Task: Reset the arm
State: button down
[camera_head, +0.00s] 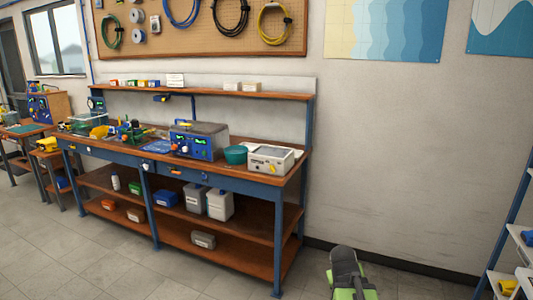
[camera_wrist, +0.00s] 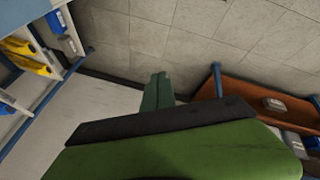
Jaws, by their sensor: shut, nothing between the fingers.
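My gripper shows in the wrist view (camera_wrist: 158,90) as dark green fingers pressed together, with nothing between them. It points over the tiled floor, close to the foot of the wall, and touches nothing that I can see. In the head view, part of my green and black arm (camera_head: 350,275) stands at the bottom, right of the workbench (camera_head: 228,173). The fingers cannot be made out in that view.
A blue-framed rack (camera_head: 510,235) stands at the right edge. Floor between bench and rack is clear.

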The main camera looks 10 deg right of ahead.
jog(key=s+a+f+n+g+y, duration=0.1)
jog(key=s+a+g+y, duration=0.15)
jog(key=a, duration=0.75)
jog(key=s+a+f+g+y, duration=0.1)
jog(key=s+a+f, duration=0.15)
jog(key=a, duration=0.85)
notch_tip(320, 180, up, 15)
jog(key=s+p, duration=0.1)
jog(key=p, duration=1.2)
jog(key=shift+s+d+f+p, duration=0.2)
jog(key=shift+s+p, duration=0.1)
jog(key=shift+p, duration=0.05)
jog(key=shift+d, duration=0.1)
